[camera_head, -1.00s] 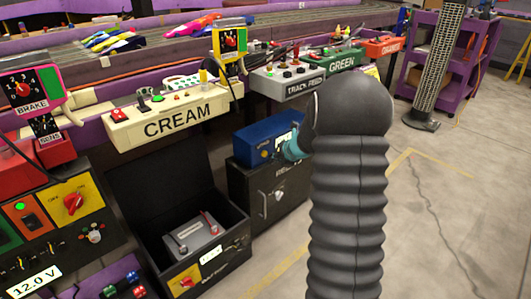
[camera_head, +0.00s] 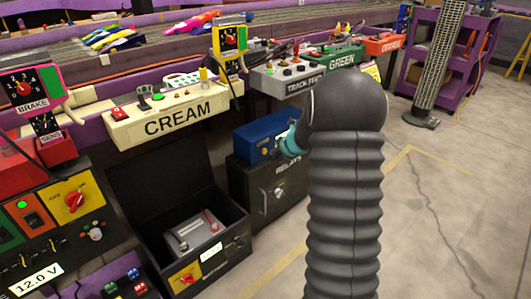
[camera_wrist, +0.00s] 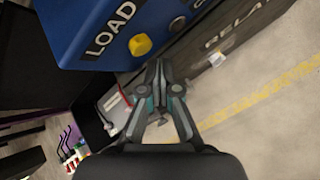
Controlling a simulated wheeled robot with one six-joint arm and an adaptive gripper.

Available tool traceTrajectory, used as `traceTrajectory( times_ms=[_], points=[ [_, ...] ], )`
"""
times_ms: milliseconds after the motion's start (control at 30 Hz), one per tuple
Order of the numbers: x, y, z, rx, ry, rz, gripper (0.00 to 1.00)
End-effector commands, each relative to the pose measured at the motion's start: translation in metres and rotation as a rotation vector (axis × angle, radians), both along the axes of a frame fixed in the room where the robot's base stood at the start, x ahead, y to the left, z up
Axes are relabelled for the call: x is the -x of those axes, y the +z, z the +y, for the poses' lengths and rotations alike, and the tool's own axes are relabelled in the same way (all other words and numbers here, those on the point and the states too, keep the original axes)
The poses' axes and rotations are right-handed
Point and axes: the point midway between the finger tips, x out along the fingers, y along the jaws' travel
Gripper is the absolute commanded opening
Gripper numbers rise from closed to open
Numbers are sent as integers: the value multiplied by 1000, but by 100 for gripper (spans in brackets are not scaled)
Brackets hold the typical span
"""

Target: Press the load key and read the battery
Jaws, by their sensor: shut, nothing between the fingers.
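The blue box (camera_head: 255,143) stands on a dark cabinet in the head view. In the wrist view its face (camera_wrist: 85,22) carries the word LOAD and a round yellow key (camera_wrist: 140,45). My gripper is shut and empty, its fingertips (camera_wrist: 158,68) close below and to the right of the yellow key; I cannot tell if they touch the box. In the head view my gripper (camera_head: 289,142) is partly hidden behind my arm, at the box's right end. A grey battery (camera_head: 192,233) with red and grey leads sits in an open black case (camera_head: 222,232).
The dark cabinet (camera_head: 268,190) is marked RELAYS. The case front has a red knob on yellow (camera_head: 186,279) and a small white readout (camera_head: 211,252). A 12.0 V display (camera_head: 36,280) is at lower left. The CREAM panel (camera_head: 178,118) is above the case.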

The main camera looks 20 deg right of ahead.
Motion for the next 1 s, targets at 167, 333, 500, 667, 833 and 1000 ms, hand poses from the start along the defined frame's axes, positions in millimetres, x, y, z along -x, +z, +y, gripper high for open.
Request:
traceTrajectory(
  times_ms=[167, 333, 500, 667, 833, 1000],
  points=[
    [0, 0, 0, 0, 0, 0, 0],
    [0, 0, 0, 0, 0, 0, 0],
    [0, 0, 0, 0, 0, 0, 0],
    [-1, 0, 0, 0, 0, 0, 0],
    [-6, 1, 2, 0, 0, 1, 0],
    [-8, 1, 3, 0, 0, -1, 0]
  ],
)
